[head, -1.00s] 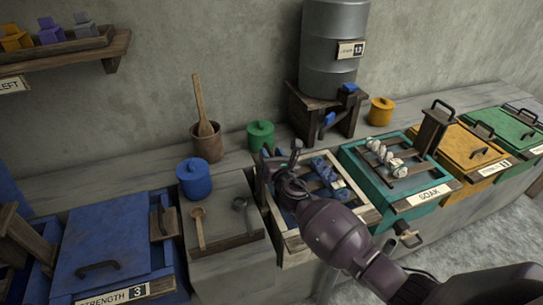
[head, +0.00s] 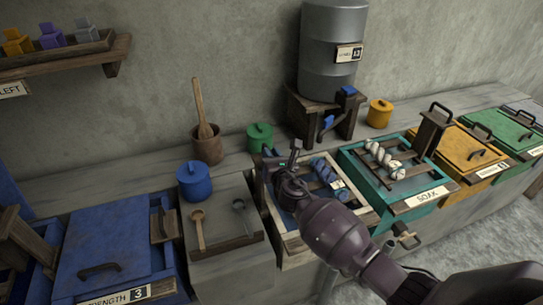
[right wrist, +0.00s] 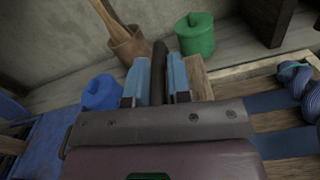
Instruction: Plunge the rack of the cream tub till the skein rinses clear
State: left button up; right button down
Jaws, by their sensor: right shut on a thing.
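The cream tub (head: 366,203) stands in the counter row, left of the teal SOAK tub. Blue shows between the rack slats (right wrist: 285,143) in the wrist view. My right gripper (head: 291,165) is at the tub's left side, its light-blue fingers (right wrist: 159,82) shut on the dark upright rack handle (right wrist: 158,72). My left gripper is out of view.
The SOAK tub (head: 374,190) holds a white skein. Left are a blue pot (head: 194,182), a tray with ladles (head: 225,246) and a blue STRENGTH tub (head: 105,240). Behind stand a green pot (head: 260,137), a mortar (head: 207,147) and a metal drum (head: 333,45).

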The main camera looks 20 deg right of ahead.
notch_tip(320, 180, up, 3)
jog(key=shift+a+f+p, duration=0.15)
jog(key=shift+f+p, duration=0.05)
jog(key=shift+p, duration=0.65)
jog(key=c, duration=1.1)
grip_release()
jog(key=shift+a, duration=0.1)
jog(key=shift+f, duration=0.1)
jog(key=shift+s, duration=0.25)
jog(key=shift+s+d, duration=0.15)
jog(key=shift+s, duration=2.45)
jog(key=shift+s+d, duration=0.15)
jog(key=shift+s, duration=2.4)
